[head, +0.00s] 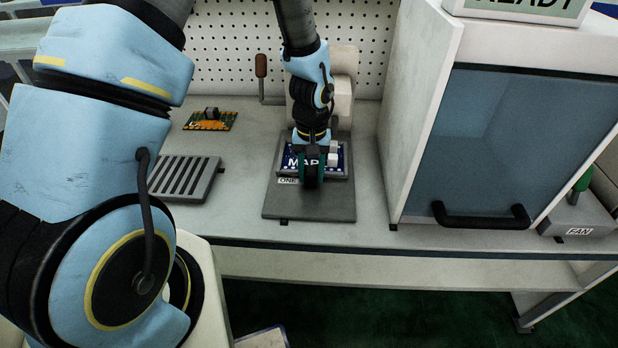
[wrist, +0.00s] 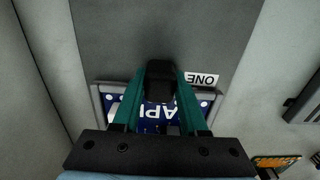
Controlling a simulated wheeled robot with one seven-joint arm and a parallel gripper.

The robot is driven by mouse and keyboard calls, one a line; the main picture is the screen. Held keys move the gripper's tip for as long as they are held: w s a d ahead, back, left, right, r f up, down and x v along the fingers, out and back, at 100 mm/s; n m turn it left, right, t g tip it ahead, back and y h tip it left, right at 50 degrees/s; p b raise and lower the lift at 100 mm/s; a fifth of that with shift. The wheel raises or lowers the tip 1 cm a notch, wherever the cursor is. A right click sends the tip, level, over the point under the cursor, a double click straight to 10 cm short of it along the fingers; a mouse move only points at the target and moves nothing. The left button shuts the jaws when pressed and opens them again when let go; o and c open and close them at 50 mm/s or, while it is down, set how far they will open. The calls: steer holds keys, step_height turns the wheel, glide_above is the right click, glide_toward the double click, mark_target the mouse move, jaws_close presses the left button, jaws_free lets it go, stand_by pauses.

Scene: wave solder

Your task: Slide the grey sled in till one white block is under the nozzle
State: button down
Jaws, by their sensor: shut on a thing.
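The grey sled (head: 347,174) carries a blue board (head: 290,160) with white lettering and sits on a dark grey plate (head: 335,205). White blocks (head: 333,157) stand at the board's right side; I cannot tell how many. My gripper (head: 312,182) points down at the sled's front edge. In the wrist view my gripper (wrist: 160,90) has its green fingers closed on a black knob (wrist: 160,78) at the sled's edge. The sled's grey rim (wrist: 98,97) shows there too. The nozzle is hidden behind my arm, in front of the beige machine (head: 343,90).
A brown-handled lever (head: 261,66) stands left of the machine. A slotted grey rack (head: 186,178) and an orange board (head: 210,121) lie to the left. A white cabinet with a blue glass door (head: 500,140) stands close on the right. The bench front is clear.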

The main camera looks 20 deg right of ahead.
steer(key=shift+w, duration=0.1)
steer(key=shift+c, duration=2.2)
jaws_free()
steer(key=shift+r, duration=0.1)
step_height(320, 180, up, 11)
steer(key=shift+f+b, duration=0.15)
steer(key=shift+b, duration=1.05)
steer(key=a+r+n, duration=0.2)
steer(key=a+r, duration=0.1)
steer(key=a, duration=1.1)
steer(key=a+r+n+t, duration=0.1)
steer(key=a+r, duration=0.2)
steer(key=a, duration=1.1)
steer(key=shift+s+a+n+t, duration=0.2)
steer(key=shift+n+t, duration=0.1)
steer(key=shift+n, duration=0.1)
